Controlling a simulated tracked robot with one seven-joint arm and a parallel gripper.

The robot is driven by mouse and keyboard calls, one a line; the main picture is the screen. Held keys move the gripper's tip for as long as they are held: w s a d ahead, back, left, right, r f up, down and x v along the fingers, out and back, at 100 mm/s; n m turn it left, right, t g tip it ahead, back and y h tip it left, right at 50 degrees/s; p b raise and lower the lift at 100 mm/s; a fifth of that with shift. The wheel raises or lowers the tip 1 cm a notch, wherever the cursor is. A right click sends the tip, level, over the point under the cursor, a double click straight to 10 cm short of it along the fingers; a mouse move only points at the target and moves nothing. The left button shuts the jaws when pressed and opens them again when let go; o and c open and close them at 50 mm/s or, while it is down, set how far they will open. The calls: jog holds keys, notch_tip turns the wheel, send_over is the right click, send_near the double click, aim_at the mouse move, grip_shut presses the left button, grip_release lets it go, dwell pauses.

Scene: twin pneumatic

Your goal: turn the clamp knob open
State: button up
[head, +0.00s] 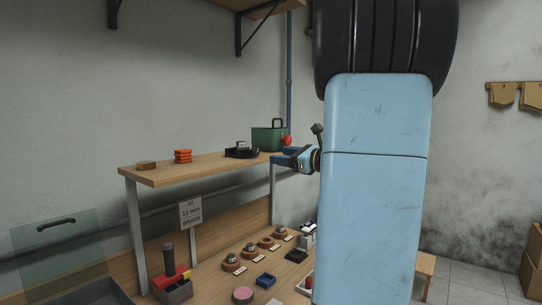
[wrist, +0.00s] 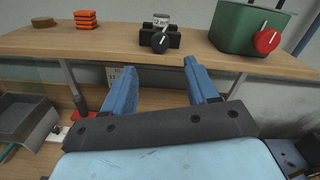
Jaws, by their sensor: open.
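A black block with a round black knob (wrist: 160,42) stands on the raised wooden shelf, with a small labelled cylinder on top. The knob has a pale pointer line, tilted to the upper right. The block also shows in the head view (head: 241,152). A green box (wrist: 243,27) with a handle stands to its right. The box carries a red knob (wrist: 267,41) with a white line. No label tells which is the clamp knob. My gripper (wrist: 160,66) is open and empty, its blue fingers pointing towards the shelf, apart from both knobs. It shows partly in the head view (head: 279,157).
The shelf (head: 215,165) also bears stacked orange blocks (head: 183,156) and a brown disc (head: 147,165). My arm hides much of the right side.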

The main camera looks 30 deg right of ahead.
aim_at(257, 152)
jog(key=shift+v, duration=2.1)
jog(key=w+a+m, duration=0.1)
jog(key=w, duration=0.3)
jog(key=w+a+m, duration=0.1)
jog(key=w+a, duration=0.1)
jog(key=w, duration=0.2)
jog(key=w+a+m, duration=0.1)
jog(key=w, duration=0.4)
jog(key=shift+w+a, duration=0.1)
jog(key=shift+a, duration=0.25)
jog(key=c, duration=1)
jog(key=shift+c, duration=0.2)
